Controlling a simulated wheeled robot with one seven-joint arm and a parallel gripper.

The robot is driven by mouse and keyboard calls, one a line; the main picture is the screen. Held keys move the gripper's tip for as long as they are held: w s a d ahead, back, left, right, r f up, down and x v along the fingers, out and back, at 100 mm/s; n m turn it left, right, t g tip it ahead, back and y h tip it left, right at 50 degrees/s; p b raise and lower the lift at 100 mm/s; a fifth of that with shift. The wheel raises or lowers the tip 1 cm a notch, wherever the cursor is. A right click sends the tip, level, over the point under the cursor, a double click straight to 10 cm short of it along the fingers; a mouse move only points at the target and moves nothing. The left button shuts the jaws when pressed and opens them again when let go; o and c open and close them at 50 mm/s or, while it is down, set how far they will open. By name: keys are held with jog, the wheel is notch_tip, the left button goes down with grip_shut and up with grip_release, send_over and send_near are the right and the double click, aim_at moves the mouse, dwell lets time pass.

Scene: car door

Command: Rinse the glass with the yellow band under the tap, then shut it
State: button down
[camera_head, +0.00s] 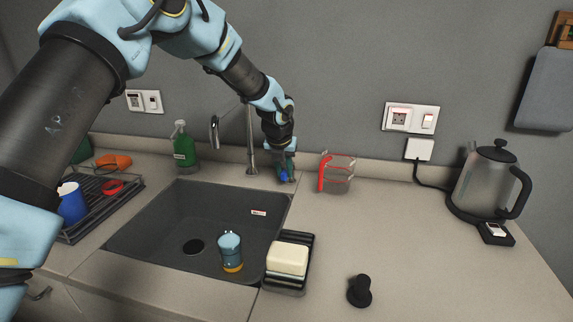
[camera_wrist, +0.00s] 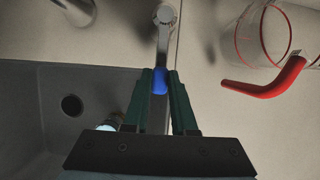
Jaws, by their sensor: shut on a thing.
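The light blue glass (camera_head: 230,248) with the yellow band near its base stands upright in the sink (camera_head: 180,225), right of the drain. A small pale part of it shows behind my gripper in the wrist view. The tap (camera_head: 251,150) rises behind the sink, with its curved spout (camera_head: 214,130) to the left. My gripper (camera_head: 285,176) is at the tap's right side. In the wrist view my gripper (camera_wrist: 161,88) is shut on the blue-ended tap lever (camera_wrist: 160,80). I see no water stream below the spout.
A clear measuring jug with a red handle (camera_head: 322,172) stands close right of my gripper. A soap dish (camera_head: 289,262) sits at the sink's right edge. A green bottle (camera_head: 183,148), a drying rack (camera_head: 105,205) and a kettle (camera_head: 487,180) stand around. The right counter is mostly clear.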

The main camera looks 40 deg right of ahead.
dwell(0.3)
jog(key=c, duration=0.7)
grip_release()
jog(key=b+v, duration=0.3)
jog(key=v, duration=0.7)
jog(key=shift+a+r, duration=0.25)
jog(key=shift+r, duration=0.1)
jog(key=shift+s, duration=0.1)
